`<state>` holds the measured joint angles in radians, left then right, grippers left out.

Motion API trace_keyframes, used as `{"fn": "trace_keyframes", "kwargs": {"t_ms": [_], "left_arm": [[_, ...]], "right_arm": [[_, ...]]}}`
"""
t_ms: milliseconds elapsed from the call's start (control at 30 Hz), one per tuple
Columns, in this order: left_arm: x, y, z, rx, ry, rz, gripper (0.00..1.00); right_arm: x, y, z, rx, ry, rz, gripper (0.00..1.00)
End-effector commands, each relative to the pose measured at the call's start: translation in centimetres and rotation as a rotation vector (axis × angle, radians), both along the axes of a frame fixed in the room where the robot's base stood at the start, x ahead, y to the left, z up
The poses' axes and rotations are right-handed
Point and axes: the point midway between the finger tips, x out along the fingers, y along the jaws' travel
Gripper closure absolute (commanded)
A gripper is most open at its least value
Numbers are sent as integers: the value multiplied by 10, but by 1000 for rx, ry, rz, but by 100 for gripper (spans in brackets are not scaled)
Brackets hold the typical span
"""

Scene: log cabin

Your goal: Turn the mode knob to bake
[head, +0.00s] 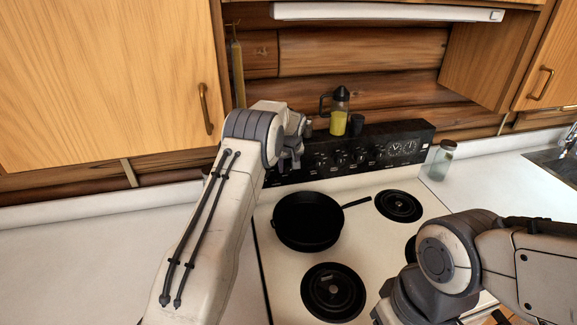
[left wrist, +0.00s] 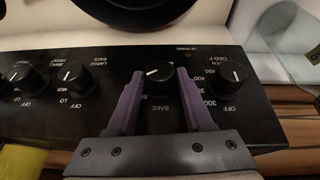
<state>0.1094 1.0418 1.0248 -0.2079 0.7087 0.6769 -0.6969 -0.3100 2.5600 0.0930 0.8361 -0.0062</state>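In the left wrist view, the black mode knob (left wrist: 158,76) sits on the stove's control panel (left wrist: 115,68), seen upside down. Its short white mark points toward the left of the picture. The word BAKE is printed beside it, between the fingers. My left gripper (left wrist: 160,74) has its two purple fingers on either side of this knob, with narrow gaps at the tips. In the head view, my left gripper (head: 293,150) is at the panel's left end and hides that part. My right arm shows at the lower right, but its gripper is out of view.
The temperature knob (left wrist: 228,82) is close beside the right finger; a burner knob (left wrist: 78,80) is to the left. A black pan (head: 307,221) sits on the stove. A glass jar (head: 441,160) stands right of it. A yellow bottle (head: 338,122) stands behind the panel.

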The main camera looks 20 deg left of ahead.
Motion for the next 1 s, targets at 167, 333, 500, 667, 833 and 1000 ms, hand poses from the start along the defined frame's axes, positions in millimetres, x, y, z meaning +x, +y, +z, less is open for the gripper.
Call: {"fn": "trace_keyframes", "kwargs": {"t_ms": [167, 333, 500, 667, 833, 1000], "left_arm": [[0, 0, 0, 0, 0, 0, 100], [-1, 1, -2, -35, -21, 0, 100], [-2, 3, -5, -126, -82, 2, 100], [-2, 3, -3, -188, -124, 1, 100], [-2, 3, -1, -208, -139, 1, 100], [-2, 3, -1, -207, -139, 0, 100]], "right_arm": [[0, 0, 0, 0, 0, 0, 50], [0, 0, -9, 0, 0, -1, 50], [0, 0, -28, 0, 0, -4, 50], [0, 0, -38, 0, 1, -6, 50], [0, 0, -40, 0, 1, -7, 50], [0, 0, -39, 0, 1, -7, 50]]}}
